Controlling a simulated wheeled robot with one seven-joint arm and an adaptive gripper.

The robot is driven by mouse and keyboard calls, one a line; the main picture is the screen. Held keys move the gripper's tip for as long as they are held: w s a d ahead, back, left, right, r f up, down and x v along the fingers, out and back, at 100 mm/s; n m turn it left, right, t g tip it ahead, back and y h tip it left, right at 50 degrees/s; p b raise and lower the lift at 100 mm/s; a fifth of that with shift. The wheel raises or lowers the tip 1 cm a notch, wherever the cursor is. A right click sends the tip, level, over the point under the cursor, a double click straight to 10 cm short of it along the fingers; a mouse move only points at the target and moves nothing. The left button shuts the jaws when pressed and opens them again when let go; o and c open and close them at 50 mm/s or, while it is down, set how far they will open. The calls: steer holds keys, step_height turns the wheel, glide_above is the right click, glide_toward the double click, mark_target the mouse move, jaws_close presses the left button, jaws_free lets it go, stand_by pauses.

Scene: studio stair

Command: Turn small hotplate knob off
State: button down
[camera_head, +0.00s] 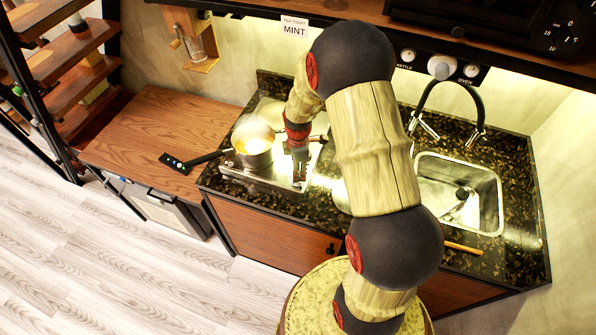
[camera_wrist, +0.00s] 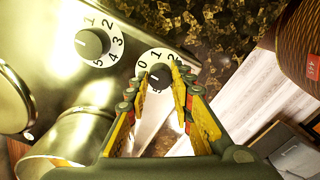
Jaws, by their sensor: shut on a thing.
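The hotplate (camera_head: 232,174) is a silvery unit on the dark stone counter, with two dark knobs on white numbered dials. In the wrist view, my gripper (camera_wrist: 157,80) has its fingers closed on either side of one knob (camera_wrist: 159,74). Its dial shows 0 and 1; the other numbers are partly covered, and its pointer setting is unclear. The other knob (camera_wrist: 92,43) is free, beside it on the left. In the head view, my gripper (camera_head: 299,178) points down at the hotplate's front right, and the knobs cannot be made out.
A steaming pot (camera_head: 254,150) sits on the hotplate, its dark handle (camera_head: 205,158) reaching left over the wooden counter (camera_head: 160,130). The sink (camera_head: 470,180) and black faucet (camera_head: 478,110) are at right. A shelf with KETTLE and OVEN knobs (camera_head: 441,67) hangs above.

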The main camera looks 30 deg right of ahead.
steer(key=shift+n, duration=0.5)
steer(key=c, duration=1.5)
jaws_free()
steer(key=shift+c, duration=0.2)
step_height(320, 180, up, 12)
